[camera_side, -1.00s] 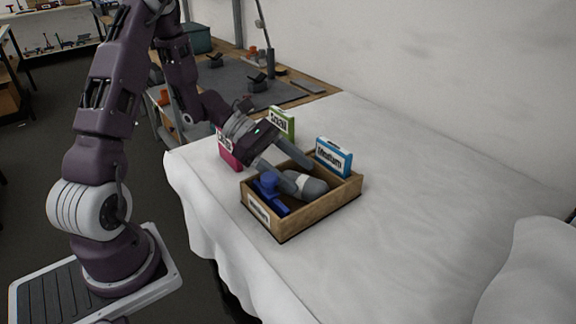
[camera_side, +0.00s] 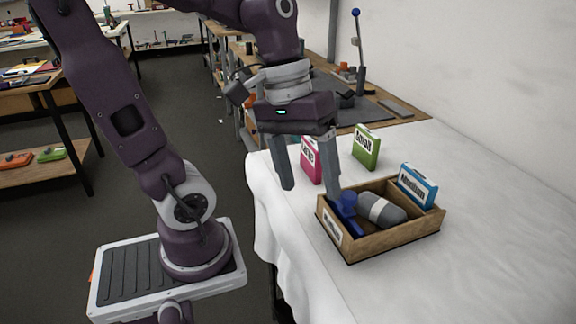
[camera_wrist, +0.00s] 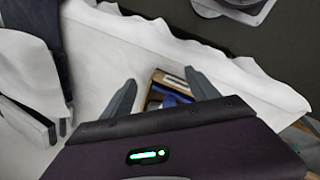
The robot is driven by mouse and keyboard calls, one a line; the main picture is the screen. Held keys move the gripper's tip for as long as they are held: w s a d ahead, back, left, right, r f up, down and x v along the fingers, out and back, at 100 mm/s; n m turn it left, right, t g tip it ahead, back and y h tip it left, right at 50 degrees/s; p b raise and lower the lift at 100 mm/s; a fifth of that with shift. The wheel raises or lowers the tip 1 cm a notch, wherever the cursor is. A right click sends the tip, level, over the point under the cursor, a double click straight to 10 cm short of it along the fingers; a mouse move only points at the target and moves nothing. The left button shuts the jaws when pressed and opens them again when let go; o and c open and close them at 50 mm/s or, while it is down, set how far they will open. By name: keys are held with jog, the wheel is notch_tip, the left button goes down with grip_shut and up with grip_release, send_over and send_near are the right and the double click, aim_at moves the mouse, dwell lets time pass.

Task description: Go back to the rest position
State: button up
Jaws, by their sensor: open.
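My gripper (camera_side: 308,190) is open and empty in the side view. Its fingers point down, near the left side of a wooden box, and one finger overlaps the box's left edge in the picture. The wooden box (camera_side: 393,240) stands on the white-covered table and holds a blue item (camera_side: 347,206) and a grey capsule-shaped item (camera_side: 381,209). In the wrist view, both fingers (camera_wrist: 160,98) are spread, with part of the box and the blue item showing between and beyond them.
A pink box (camera_side: 311,160), a green box (camera_side: 366,147) and a blue box (camera_side: 417,186) with labels stand around the wooden box. The white tablecloth (camera_side: 500,235) is clear to the right. A workbench with tools (camera_side: 385,108) is behind.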

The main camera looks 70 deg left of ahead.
jog(key=shift+s+a+r+m+t+y, duration=0.1)
jog(key=shift+s+r+m+t+y, duration=0.3)
jog(key=shift+s+m+t, duration=0.45)
jog(key=shift+s+a+r+m+t+y, duration=0.1)
jog(key=shift+s+r+m+t+y, duration=0.35)
jog(key=shift+m, duration=0.85)
jog(key=shift+s+r+m+t+y, duration=0.2)
jog(key=shift+s+m+t+y, duration=0.45)
jog(key=shift+m, duration=0.4)
